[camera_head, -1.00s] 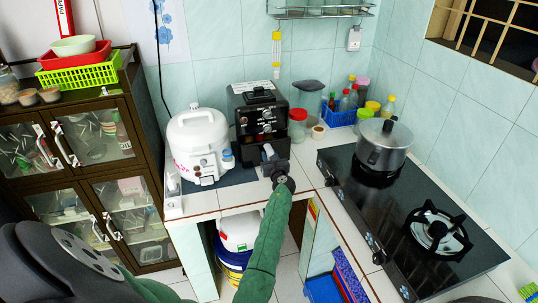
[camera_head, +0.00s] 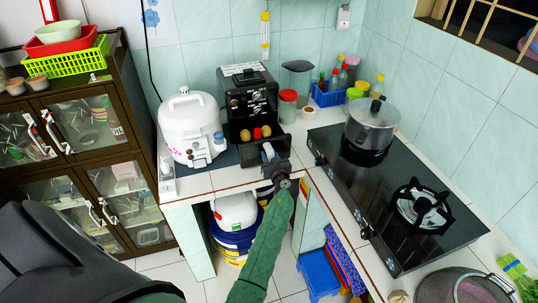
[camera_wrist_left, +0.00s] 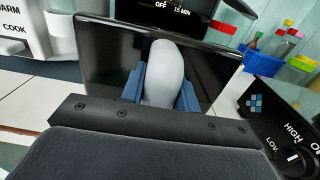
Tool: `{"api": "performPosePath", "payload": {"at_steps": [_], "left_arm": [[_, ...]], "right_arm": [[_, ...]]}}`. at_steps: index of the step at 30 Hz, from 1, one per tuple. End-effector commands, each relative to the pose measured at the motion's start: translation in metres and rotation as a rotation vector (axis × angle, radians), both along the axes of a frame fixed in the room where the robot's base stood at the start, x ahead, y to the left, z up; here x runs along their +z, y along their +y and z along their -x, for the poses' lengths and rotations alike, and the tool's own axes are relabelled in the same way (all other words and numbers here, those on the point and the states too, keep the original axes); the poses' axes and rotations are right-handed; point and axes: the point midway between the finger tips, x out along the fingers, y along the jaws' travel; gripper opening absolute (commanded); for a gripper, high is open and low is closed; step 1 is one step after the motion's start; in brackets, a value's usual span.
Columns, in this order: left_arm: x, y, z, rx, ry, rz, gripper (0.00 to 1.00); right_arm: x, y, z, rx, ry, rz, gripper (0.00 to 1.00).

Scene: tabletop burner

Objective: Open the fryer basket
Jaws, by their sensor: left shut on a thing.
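The black air fryer (camera_head: 251,98) stands against the back wall. Its fryer basket (camera_head: 247,157) is pulled out toward me, and food in reddish and tan pieces shows inside it. My left gripper (camera_head: 271,163) is at the front of the basket, shut on its pale handle. In the left wrist view, the handle (camera_wrist_left: 163,60) stands between the blue fingers of my left gripper (camera_wrist_left: 161,92), before the glossy black front of the basket (camera_wrist_left: 105,62). My right gripper is not in view.
A white rice cooker (camera_head: 190,128) stands close on the left of the fryer. A red-lidded jar (camera_head: 287,106) is at its right. A black stove (camera_head: 392,190) with a pot (camera_head: 371,128) fills the right counter. The white tiled counter edge lies below the basket.

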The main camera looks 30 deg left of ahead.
Motion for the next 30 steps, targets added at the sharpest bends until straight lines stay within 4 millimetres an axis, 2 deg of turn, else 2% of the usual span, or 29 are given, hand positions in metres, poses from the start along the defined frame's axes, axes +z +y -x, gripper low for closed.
{"api": "performPosePath", "payload": {"at_steps": [4, 5, 8, 20, 22, 25, 30], "left_arm": [[-0.001, 0.0, 0.0, 0.0, 0.001, 0.001, 0.0], [-0.001, 0.0, 0.0, 0.0, 0.001, 0.001, 0.35], [-0.001, 0.0, 0.0, 0.0, 0.001, 0.001, 0.53], [-0.003, -0.006, 0.005, -0.001, 0.001, 0.001, 0.53], [-0.004, -0.013, 0.01, -0.001, 0.001, 0.001, 0.53], [-0.005, -0.024, 0.021, 0.0, 0.001, 0.002, 0.53], [-0.004, -0.043, 0.036, 0.0, 0.0, 0.003, 0.53]], "right_arm": [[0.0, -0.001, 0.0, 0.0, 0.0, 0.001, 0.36], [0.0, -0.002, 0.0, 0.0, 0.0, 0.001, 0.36], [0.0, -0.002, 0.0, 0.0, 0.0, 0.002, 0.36], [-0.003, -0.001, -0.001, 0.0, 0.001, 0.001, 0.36], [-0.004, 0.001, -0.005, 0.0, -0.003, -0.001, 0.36], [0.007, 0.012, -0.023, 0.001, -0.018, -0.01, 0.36], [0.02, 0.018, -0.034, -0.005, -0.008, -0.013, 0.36]]}}
